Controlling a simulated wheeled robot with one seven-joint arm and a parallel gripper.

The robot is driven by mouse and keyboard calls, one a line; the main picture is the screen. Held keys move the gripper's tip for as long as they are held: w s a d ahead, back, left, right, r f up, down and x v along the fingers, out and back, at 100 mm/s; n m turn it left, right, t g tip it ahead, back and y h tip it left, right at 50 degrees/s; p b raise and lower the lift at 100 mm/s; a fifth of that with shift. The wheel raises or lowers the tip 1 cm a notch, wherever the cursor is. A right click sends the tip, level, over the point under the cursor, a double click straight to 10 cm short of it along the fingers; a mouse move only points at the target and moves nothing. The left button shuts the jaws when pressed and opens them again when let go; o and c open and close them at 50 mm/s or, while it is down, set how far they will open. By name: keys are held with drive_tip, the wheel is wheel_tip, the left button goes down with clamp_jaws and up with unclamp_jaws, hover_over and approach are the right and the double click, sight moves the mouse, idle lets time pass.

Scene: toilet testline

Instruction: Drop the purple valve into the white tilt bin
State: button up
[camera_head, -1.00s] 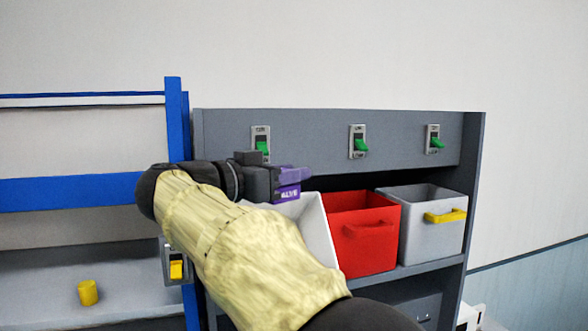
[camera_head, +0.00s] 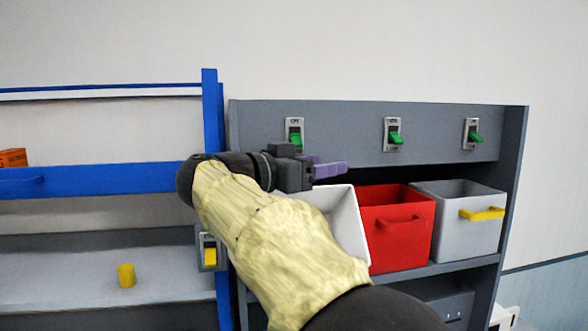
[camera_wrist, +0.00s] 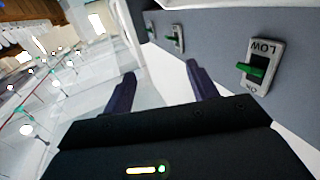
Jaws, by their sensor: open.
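My gripper (camera_head: 330,168) is open above the white tilt bin (camera_head: 348,222), at the left end of the row of bins. In the wrist view its two dark purple fingers (camera_wrist: 158,75) stand apart with nothing between them. The purple valve is not visible in either current view. My arm covers much of the white bin, and its bottom is hidden, so I cannot tell what lies inside.
A red bin (camera_head: 397,232) and a grey bin (camera_head: 455,222) with a yellow handle stand right of the white bin. Above them is a grey panel (camera_head: 345,128) with green switches. A blue-framed shelf (camera_head: 100,180) with a yellow cylinder (camera_head: 126,275) is at left.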

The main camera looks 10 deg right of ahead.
drive_tip(key=b+v, duration=0.5)
drive_tip(key=v, duration=1.2)
drive_tip(key=shift+s, duration=0.2)
drive_tip(key=shift+w+a+f, duration=0.1)
drive_tip(key=shift+w+a, duration=0.05)
